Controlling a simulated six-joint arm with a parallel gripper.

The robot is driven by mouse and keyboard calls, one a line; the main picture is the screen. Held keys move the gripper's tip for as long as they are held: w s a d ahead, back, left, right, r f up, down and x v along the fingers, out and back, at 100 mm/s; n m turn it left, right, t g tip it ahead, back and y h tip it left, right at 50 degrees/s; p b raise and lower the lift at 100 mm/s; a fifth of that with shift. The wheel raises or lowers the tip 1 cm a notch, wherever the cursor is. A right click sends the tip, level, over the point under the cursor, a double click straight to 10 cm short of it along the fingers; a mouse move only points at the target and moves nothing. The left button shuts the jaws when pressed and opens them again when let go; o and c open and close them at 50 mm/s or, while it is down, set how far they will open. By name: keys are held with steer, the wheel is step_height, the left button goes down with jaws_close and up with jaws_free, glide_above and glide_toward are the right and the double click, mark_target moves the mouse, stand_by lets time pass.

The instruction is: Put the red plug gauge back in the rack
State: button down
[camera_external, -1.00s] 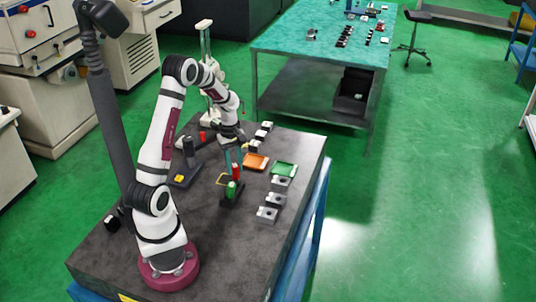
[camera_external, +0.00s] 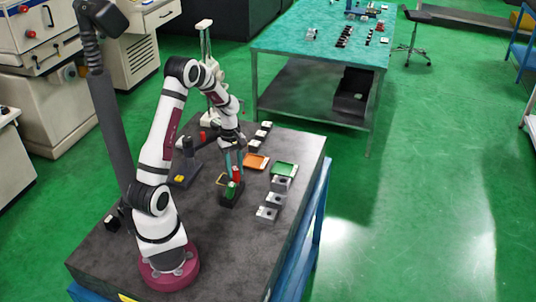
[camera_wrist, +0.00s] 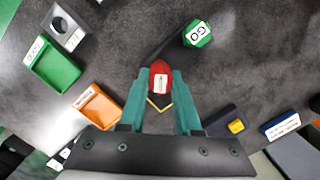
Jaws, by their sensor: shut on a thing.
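My gripper (camera_external: 236,168) points down with its teal fingers shut on the red plug gauge (camera_external: 236,173). In the wrist view my gripper (camera_wrist: 160,82) has the red gauge's rounded top (camera_wrist: 159,72), with a white label, between its fingertips. The dark rack (camera_external: 230,199) stands below on the table. The green plug gauge (camera_external: 231,189) is upright in the rack. It also shows in the wrist view as a green head marked GO (camera_wrist: 198,33). The red gauge is above or at the rack beside the green one. Its lower end is hidden, so I cannot tell whether it is in a hole.
A yellow bracket (camera_external: 221,180) is close to the rack. An orange tray (camera_external: 256,161) and a green tray (camera_external: 284,169) lie to the right, with several grey metal blocks (camera_external: 267,214) along the right edge. A dark stand with a yellow part (camera_external: 181,178) is left.

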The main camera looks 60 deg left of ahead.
steer(key=shift+f, duration=0.5)
stand_by(0.3)
steer(key=c, duration=0.5)
jaws_free()
steer(key=r, duration=0.5)
steer(key=a+r, duration=0.1)
steer(key=r, duration=0.4)
steer(key=a+r, duration=0.1)
steer(key=r, duration=0.4)
steer(key=shift+r, duration=0.35)
